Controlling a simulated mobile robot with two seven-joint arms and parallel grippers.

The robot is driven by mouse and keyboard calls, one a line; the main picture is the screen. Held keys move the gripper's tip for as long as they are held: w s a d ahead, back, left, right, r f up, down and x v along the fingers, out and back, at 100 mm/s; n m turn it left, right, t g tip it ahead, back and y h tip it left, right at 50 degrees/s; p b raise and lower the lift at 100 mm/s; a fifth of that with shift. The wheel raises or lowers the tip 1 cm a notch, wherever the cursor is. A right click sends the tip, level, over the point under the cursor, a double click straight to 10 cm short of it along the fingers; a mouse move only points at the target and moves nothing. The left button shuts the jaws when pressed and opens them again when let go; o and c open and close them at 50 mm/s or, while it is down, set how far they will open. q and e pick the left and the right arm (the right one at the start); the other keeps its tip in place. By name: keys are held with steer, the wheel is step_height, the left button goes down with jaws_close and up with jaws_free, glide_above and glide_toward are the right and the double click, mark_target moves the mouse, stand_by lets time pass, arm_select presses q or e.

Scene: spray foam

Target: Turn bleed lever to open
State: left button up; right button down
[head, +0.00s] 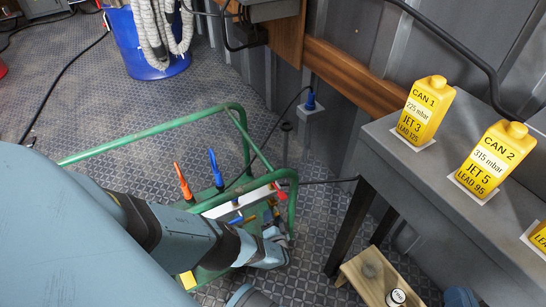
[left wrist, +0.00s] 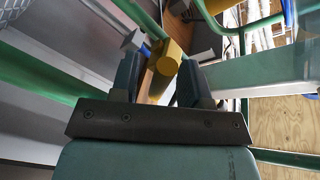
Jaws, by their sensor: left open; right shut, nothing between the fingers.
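A green-framed machine (head: 238,112) stands on the floor and carries several levers. An orange-red handle (head: 182,181) and a blue handle (head: 216,168) stand upright on it, and a red part (head: 279,191) shows at its right. No label shows which is the bleed lever. My left arm reaches over the machine from the left, with my left gripper (head: 278,244) low at its right side. In the left wrist view, my left gripper (left wrist: 158,82) is open, with a yellow block-shaped part (left wrist: 168,58) appearing between its fingers; contact cannot be told.
A grey bench (head: 400,165) at the right holds yellow cans, CAN 1 (head: 425,109) and CAN 2 (head: 490,160). A wooden stool (head: 372,274) stands below it. A blue drum (head: 150,45) with hoses stands at the back. The green tubes surround my left gripper closely.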

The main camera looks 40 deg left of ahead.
arm_select(q)
jaws_close()
